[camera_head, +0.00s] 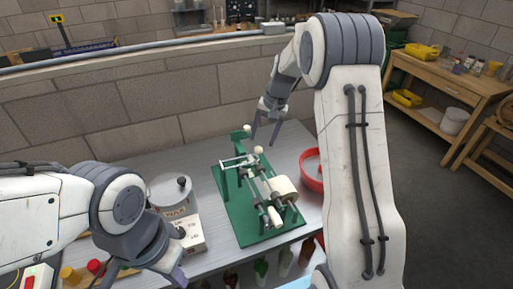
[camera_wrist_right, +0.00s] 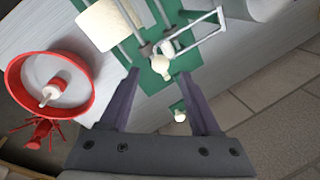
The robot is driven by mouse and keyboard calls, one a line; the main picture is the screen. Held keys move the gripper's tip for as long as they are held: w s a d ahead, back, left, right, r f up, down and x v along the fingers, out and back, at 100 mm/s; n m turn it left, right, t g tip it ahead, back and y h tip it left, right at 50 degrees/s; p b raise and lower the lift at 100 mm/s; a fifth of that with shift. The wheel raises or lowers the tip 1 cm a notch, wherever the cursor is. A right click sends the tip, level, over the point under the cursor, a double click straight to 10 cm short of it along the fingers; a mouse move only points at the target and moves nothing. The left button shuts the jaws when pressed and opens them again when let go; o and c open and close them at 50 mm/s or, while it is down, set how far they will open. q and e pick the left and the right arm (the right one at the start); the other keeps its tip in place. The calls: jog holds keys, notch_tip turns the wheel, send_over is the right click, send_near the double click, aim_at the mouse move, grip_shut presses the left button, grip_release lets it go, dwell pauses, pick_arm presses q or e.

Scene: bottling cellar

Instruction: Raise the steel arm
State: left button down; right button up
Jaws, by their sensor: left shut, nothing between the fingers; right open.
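A bench machine on a green base plate (camera_head: 247,221) stands on the grey table; it has steel rods, rollers and a white roll (camera_head: 284,188). Its thin steel arm (camera_head: 234,161) is a bent rod frame with pale round knobs near it, one of them (camera_head: 258,149) just below my right gripper. My right gripper (camera_head: 264,143) is open and points down over the back of the machine. In the right wrist view the steel arm (camera_wrist_right: 205,36) lies beyond the fingertips (camera_wrist_right: 158,74), with a pale knob (camera_wrist_right: 160,64) between them; contact cannot be told. My left gripper (camera_head: 177,278) is shut and empty at the lower left.
A red bowl-like ring (camera_head: 312,184) stands right of the machine; it also shows in the right wrist view (camera_wrist_right: 14,88). Bottles hang or stand along the front edge. A block wall rises behind the table.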

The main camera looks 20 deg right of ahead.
aim_at(259, 149)
jog(key=p+x, duration=0.1)
jog(key=x, duration=0.5)
jog(key=shift+f, duration=0.1)
grip_shut()
dwell(1.3)
